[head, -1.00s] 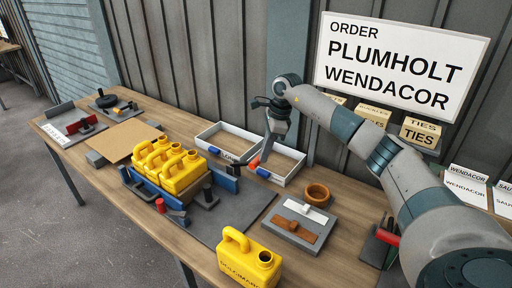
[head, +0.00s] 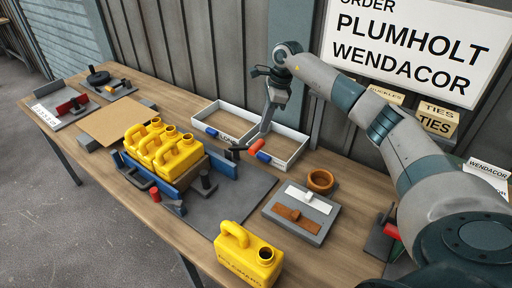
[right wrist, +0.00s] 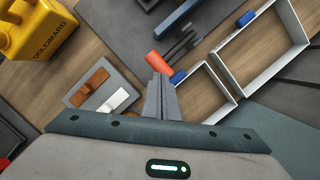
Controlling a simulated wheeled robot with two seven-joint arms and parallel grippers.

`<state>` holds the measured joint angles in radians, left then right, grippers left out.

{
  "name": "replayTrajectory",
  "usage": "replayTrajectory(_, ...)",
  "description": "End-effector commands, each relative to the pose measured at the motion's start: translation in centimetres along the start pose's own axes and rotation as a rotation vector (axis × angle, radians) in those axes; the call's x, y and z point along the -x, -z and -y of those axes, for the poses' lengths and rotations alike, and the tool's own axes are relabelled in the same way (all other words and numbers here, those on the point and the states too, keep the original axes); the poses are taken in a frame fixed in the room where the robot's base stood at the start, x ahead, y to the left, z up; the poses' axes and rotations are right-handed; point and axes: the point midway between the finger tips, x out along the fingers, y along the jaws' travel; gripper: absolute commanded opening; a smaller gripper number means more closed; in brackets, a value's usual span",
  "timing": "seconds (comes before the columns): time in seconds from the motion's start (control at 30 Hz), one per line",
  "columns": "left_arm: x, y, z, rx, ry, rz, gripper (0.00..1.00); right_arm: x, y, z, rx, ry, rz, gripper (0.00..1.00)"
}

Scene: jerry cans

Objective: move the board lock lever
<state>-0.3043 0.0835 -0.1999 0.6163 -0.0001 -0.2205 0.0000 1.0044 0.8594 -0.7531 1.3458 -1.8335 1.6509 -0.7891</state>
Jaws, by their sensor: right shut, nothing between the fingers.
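A lever with an orange-red grip (head: 256,147) and a dark arm sits by the fronts of the two white trays, at the back edge of the grey board (head: 232,205). I take it for the board lock lever. Its grip (right wrist: 157,61) also shows in the right wrist view, just beyond the fingers, with dark bars beside it. My right gripper (head: 266,129) is shut and empty, pointing down close to the grip. I cannot tell whether they touch. My left gripper is not in view.
Several yellow jerry cans (head: 163,148) stand in a blue-sided holder with a red-knobbed clamp (head: 155,194). Another yellow can (head: 247,258) stands at the front. White trays (head: 224,118) lie behind. A grey plate (head: 318,205) and a brown ring (head: 320,180) are at right.

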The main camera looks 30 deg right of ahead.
Motion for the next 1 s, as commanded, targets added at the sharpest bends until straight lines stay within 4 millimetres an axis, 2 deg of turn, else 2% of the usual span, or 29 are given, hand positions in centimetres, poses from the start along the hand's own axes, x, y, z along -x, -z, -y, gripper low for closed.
replayTrajectory(0.23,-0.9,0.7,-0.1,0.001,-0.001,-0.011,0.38,-2.0,0.1,0.0,0.000,-0.001,-0.001,0.00)
replayTrajectory(0.6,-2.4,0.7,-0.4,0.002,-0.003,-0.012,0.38,-5.7,0.1,0.0,-0.001,-0.001,0.000,0.00)
replayTrajectory(0.8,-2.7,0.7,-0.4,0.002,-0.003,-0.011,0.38,-6.6,0.0,0.0,0.000,0.000,0.001,0.00)
replayTrajectory(1.0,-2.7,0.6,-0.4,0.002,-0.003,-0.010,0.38,-6.7,0.0,0.0,0.000,0.000,0.000,0.00)
